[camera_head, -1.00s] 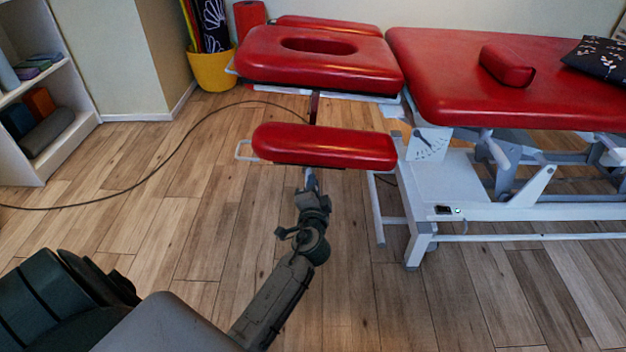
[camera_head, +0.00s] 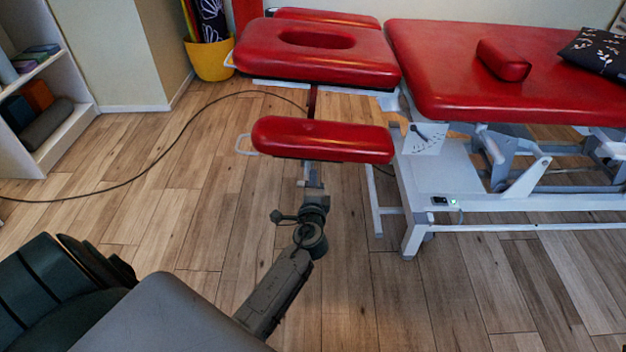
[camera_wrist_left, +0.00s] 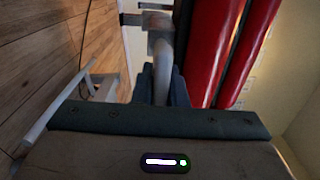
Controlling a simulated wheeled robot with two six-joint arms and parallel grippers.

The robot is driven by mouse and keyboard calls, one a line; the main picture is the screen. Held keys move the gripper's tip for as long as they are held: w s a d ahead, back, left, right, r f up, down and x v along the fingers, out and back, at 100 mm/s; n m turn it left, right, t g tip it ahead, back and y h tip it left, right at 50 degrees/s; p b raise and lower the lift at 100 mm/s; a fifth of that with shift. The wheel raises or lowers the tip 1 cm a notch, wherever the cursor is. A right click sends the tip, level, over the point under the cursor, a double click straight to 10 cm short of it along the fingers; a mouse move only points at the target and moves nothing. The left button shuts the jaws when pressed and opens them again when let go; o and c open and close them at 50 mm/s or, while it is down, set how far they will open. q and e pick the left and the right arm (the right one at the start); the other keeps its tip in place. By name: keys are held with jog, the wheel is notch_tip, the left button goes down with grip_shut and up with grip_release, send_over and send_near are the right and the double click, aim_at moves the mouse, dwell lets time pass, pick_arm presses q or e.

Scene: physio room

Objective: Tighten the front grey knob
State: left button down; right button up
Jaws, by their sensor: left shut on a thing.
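My left gripper (camera_head: 313,181) reaches up beneath the front red armrest pad (camera_head: 322,140) of the treatment table. In the left wrist view its two dark fingers (camera_wrist_left: 162,84) are closed on both sides of a blurred light grey part, which I take for the front grey knob (camera_wrist_left: 163,62). A metal bracket (camera_wrist_left: 132,19) shows beyond it. In the head view the knob is hidden by the gripper and pad. My right gripper is not in view.
The red face-hole headrest (camera_head: 318,65) lies behind the armrest. The table's white frame (camera_head: 409,225) stands close right of my left arm. A dark cable (camera_head: 150,172) crosses the floor at left, near a shelf (camera_head: 72,128) and yellow pot (camera_head: 209,62). Front floor is mostly clear.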

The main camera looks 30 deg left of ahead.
pick_arm(q)
jog(key=shift+a, duration=0.15)
jog(key=c, duration=1.8)
grip_release()
jog(key=shift+c, duration=0.2)
jog(key=o, duration=0.4)
jog(key=shift+s+a, duration=0.1)
jog(key=shift+s+d, duration=0.35)
jog(key=v, duration=0.9)
jog(key=shift+s+d, duration=0.25)
jog(key=shift+s, duration=0.1)
